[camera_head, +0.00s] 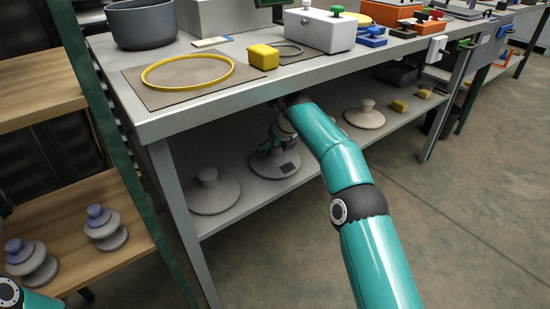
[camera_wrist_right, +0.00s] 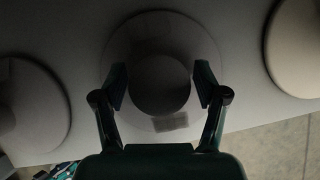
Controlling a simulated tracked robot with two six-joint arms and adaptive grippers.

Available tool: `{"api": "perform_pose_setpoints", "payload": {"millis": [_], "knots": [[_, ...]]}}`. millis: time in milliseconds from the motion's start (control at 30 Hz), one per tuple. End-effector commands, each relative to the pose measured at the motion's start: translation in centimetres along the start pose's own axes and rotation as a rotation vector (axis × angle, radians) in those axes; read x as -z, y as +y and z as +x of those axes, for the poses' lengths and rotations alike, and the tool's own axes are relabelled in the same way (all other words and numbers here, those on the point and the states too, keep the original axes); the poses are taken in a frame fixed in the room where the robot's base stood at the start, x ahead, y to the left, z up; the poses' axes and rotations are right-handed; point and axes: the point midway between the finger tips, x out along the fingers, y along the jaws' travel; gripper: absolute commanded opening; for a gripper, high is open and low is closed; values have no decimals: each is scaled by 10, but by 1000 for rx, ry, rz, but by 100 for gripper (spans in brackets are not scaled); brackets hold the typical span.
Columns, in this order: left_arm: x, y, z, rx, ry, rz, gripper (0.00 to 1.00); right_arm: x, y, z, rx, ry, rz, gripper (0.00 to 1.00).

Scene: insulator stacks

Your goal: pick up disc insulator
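A pale grey disc insulator (camera_head: 290,159) with a round knob and a small dark label lies on the lower shelf, under the workbench. My right gripper (camera_head: 277,138) reaches in over it and hides much of its knob. In the right wrist view, the disc insulator (camera_wrist_right: 160,29) is centred, its knob between the two spread fingers of my right gripper (camera_wrist_right: 160,84). The fingers stand close beside the knob, with what looks like a narrow gap on each side. The left gripper is out of view.
Similar discs lie on the same shelf, to the left (camera_head: 215,198) and to the right (camera_head: 365,118). The bench top (camera_head: 170,122) overhangs my right arm. A wooden rack (camera_head: 75,262) at the left holds two stacked insulators.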

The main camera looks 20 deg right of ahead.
Motion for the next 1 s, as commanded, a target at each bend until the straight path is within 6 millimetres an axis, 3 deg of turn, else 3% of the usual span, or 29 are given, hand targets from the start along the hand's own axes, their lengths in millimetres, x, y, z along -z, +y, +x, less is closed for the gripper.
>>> {"api": "perform_pose_setpoints", "payload": {"millis": [33, 400, 1000], "knots": [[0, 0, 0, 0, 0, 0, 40, 0, 0, 0, 0, 0, 1, 58], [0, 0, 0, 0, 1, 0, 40, 1, -1, 0, 0, 2, 1, 0], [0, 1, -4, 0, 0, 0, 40, -3, -2, -4, 2, -4, 2, 0]]}}
